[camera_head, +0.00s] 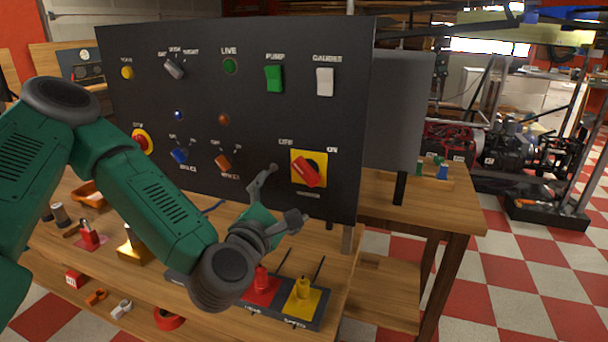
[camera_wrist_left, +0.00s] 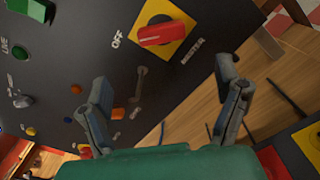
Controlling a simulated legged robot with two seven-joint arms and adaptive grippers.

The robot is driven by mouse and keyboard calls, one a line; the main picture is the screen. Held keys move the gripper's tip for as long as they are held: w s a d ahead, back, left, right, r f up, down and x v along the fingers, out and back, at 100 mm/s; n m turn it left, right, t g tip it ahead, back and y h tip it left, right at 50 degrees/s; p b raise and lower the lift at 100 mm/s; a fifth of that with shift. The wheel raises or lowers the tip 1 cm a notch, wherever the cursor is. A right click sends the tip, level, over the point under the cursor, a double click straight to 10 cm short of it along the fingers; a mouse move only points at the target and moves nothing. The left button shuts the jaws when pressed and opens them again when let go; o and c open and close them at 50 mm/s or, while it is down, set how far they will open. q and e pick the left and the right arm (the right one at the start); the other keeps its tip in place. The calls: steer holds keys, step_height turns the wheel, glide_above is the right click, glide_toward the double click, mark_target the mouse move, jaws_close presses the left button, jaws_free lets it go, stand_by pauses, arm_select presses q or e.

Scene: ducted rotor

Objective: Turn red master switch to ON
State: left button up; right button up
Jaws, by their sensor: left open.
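The red master switch (camera_head: 306,171) is a red handle on a yellow square plate, low on the right of the dark panel (camera_head: 200,100). Its handle slants from upper left to lower right, between the OFF label on its upper left and the ON label on its right. In the left wrist view the red handle (camera_wrist_left: 163,34) shows at the top, beyond my fingertips. My left gripper (camera_head: 282,192) is open and empty, in front of the panel, just left of and below the switch, apart from it. My right gripper is not in view.
The panel also carries a green pump switch (camera_head: 274,78), a white gauges switch (camera_head: 324,82), blue and orange knobs, and a red-yellow button (camera_head: 142,141). Below, the wooden bench (camera_head: 340,262) holds red and yellow levers (camera_head: 303,288). A second table stands right.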

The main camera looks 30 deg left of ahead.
mark_target(304, 176)
arm_select(q)
steer(key=w, duration=0.5)
steer(key=shift+w+d+r+p, duration=0.2)
steer(key=shift+w+r+p, duration=0.1)
steer(key=x, duration=0.2)
steer(key=a+x, duration=0.1)
steer(key=x, duration=0.2)
steer(key=shift+w+a+f, duration=0.15)
steer(key=shift+a+f, duration=0.05)
steer(key=shift+f, duration=0.05)
steer(key=shift+w+a+f, duration=0.1)
steer(key=shift+w+a, duration=0.25)
steer(key=shift+w, duration=0.1)
steer(key=shift+d, duration=0.6)
steer(key=shift+d+r, duration=0.1)
steer(key=shift+r, duration=0.1)
steer(key=c, duration=1.1)
steer(key=shift+s+a+f, duration=0.1)
steer(key=shift+a+f, duration=0.1)
steer(key=shift+a, duration=0.05)
